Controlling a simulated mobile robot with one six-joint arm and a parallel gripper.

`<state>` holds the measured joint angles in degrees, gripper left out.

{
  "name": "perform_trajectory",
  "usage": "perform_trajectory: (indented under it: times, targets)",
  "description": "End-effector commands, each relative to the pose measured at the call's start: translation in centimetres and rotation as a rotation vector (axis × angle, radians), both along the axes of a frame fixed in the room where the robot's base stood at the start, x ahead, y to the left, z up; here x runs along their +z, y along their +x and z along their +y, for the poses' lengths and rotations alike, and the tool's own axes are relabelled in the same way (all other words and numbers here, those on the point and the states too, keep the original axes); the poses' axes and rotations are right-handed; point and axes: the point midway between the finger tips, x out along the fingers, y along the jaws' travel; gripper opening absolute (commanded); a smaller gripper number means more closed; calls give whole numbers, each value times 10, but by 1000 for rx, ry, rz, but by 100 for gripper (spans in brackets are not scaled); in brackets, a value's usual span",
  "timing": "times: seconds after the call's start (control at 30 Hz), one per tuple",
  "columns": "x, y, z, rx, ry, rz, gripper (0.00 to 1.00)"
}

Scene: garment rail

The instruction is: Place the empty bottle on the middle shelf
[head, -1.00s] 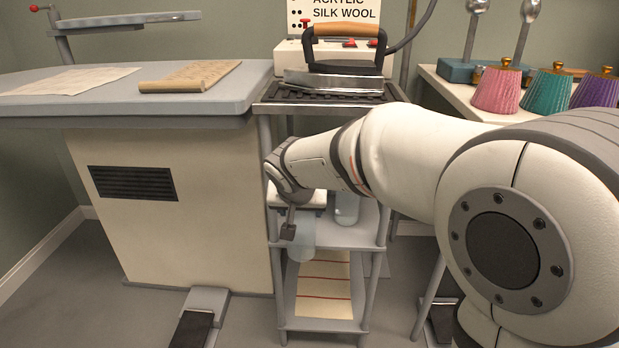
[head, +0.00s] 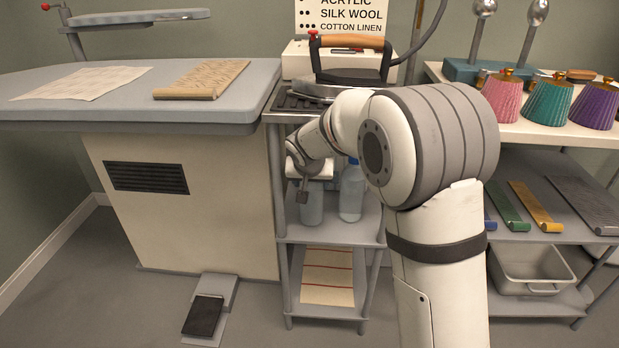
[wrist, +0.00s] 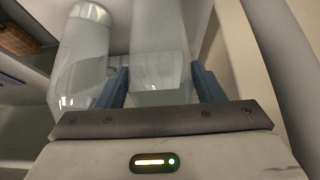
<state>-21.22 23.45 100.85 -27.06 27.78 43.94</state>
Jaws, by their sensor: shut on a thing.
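My gripper (head: 304,192) is shut on a pale translucent bottle (head: 311,208), held upright within the outline of the middle shelf (head: 345,234). I cannot tell whether its base touches the shelf. In the wrist view the held bottle (wrist: 160,45) stands between my blue fingers (wrist: 160,88). A second clear bottle (head: 352,188) stands on the middle shelf, right of the held one. It shows at the left in the wrist view (wrist: 80,65), apart from the held bottle by a small gap.
An iron (head: 350,62) stands above the shelf rack. A striped cloth (head: 327,277) lies on the bottom shelf. Rack posts (head: 371,275) flank the shelves. A pressing table (head: 120,103) is at the left; a side table (head: 520,130) with coloured pleated shades is at the right.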

Motion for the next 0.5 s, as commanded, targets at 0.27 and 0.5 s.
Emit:
perform_trajectory:
  times: [0.27,0.5]
  targets:
    - [-5,0,0,-1,1,-1,27]
    - [-3,0,-1,-1,1,0,81]
